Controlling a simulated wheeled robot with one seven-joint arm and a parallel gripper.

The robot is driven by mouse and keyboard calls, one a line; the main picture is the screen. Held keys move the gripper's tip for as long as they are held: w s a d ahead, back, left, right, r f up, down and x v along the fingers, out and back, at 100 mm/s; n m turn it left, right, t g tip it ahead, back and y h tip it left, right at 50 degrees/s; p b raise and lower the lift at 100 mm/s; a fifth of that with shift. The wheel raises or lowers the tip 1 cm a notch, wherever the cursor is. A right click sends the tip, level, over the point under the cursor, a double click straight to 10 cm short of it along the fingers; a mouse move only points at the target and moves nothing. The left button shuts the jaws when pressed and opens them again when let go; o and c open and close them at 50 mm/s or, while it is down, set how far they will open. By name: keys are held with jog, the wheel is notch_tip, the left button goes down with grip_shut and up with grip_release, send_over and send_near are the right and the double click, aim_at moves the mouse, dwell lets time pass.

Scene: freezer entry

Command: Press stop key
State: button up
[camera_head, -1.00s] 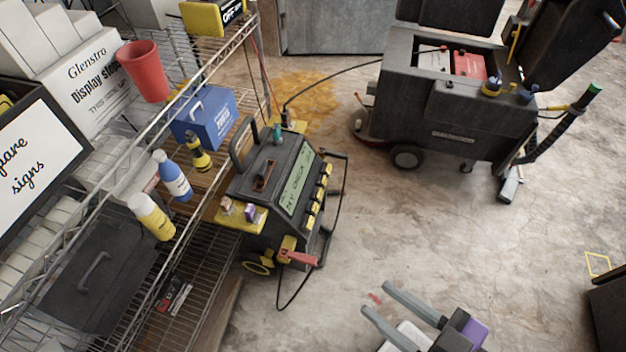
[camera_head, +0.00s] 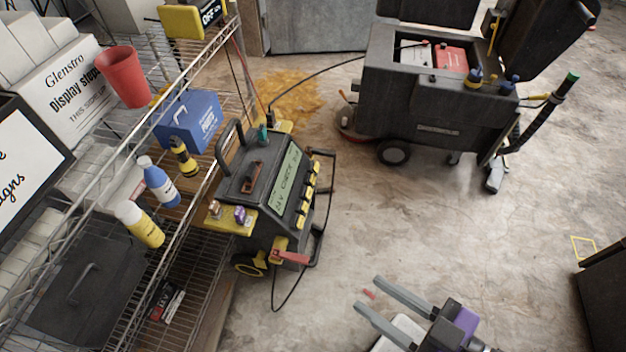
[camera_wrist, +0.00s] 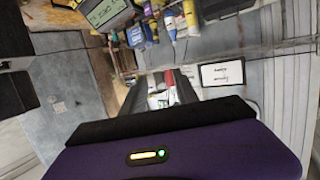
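A dark, wheeled charger-like unit (camera_head: 262,190) stands on the floor beside the wire shelf. It has a green lit display (camera_head: 288,177) and a column of several yellow keys (camera_head: 307,205) along the display's right side. Which key is the stop key cannot be read. The display also shows at the top left of the wrist view (camera_wrist: 103,13). My gripper (camera_head: 368,293) is at the lower right of the unit in the head view, apart from it. Its two grey fingers are spread, with nothing held between them.
A wire shelf (camera_head: 205,165) with bottles, a red cup (camera_head: 124,76) and a blue box (camera_head: 188,122) lines the left. A large floor machine (camera_head: 425,105) stands at the back right. A black cable loops beside the unit. The concrete floor in the middle is clear.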

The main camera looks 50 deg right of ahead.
jog(key=shift+c, duration=0.3)
grip_shut()
dwell(1.6)
